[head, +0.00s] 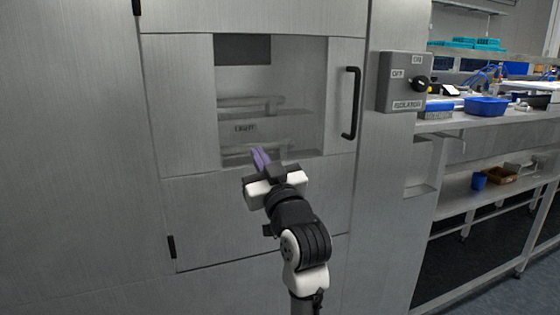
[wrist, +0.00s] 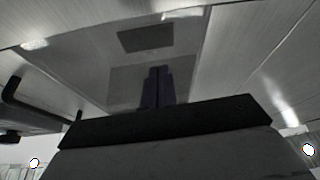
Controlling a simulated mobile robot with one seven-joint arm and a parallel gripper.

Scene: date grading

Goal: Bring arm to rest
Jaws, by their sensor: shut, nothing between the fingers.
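My gripper (head: 261,158) is raised in front of a steel cabinet door, with its purple fingers together and nothing between them. In the wrist view the closed fingers (wrist: 157,88) point toward the door window. The arm reaches up from the bottom of the head view. The cabinet door (head: 250,215) is closed, with a window (head: 265,85) through which shelf-like shapes and a label reading LIGHT show. I cannot tell how far the fingertips are from the door.
A black door handle (head: 352,103) is to the right of the window; it also shows in the wrist view (wrist: 14,92). A grey isolator switch box (head: 402,82) is on the wall further right. A bench (head: 480,123) with a blue bin (head: 488,107) stands at the right.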

